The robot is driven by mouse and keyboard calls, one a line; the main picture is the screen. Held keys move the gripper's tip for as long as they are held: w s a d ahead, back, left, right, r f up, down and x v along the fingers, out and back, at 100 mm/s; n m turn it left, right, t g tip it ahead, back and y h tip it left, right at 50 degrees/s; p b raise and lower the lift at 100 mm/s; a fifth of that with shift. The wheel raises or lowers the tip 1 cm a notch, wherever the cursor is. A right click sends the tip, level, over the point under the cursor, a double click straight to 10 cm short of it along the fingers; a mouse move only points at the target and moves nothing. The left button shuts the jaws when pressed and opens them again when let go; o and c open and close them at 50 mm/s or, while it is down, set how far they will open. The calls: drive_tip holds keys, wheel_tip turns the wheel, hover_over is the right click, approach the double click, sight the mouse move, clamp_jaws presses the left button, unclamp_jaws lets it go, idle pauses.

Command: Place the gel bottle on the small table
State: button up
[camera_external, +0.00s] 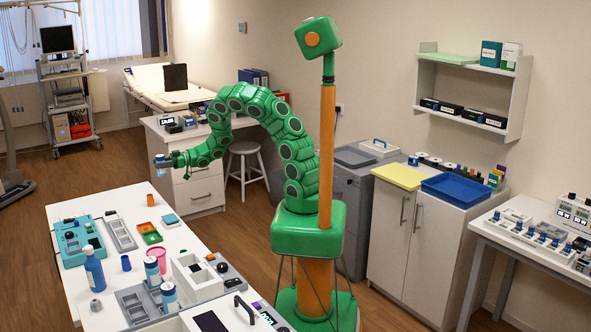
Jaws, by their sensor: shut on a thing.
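My gripper (168,161) is at the end of the green arm, stretched out to the left. It is shut on a small pale-blue and white bottle (160,165), held in the air above the far end of the white table (178,234). The bottle looks roughly upright; its label is too small to read, but it appears to be the gel bottle. A blue bottle (94,270) and two pale-blue and white containers, a nearer one (168,297) and a farther one (152,270), stand on the table. I cannot tell which surface is the small table.
The white table's near part is crowded with trays, a teal case (80,240) and small cups. A white desk (190,185) and stool (245,165) stand behind the arm. A cabinet (420,235) with a blue tray (458,190) is at the right. Floor is clear between.

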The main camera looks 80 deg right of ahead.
drive_tip(key=w+a+f+m+t+h, duration=0.3)
drive_tip(key=w+a+m+h, duration=0.2)
drive_tip(key=h, duration=0.5)
drive_tip(key=shift+a+f+m+h, duration=0.2)
drive_tip(key=shift+f+m+h, duration=0.1)
drive_tip(key=shift+m, duration=0.8)
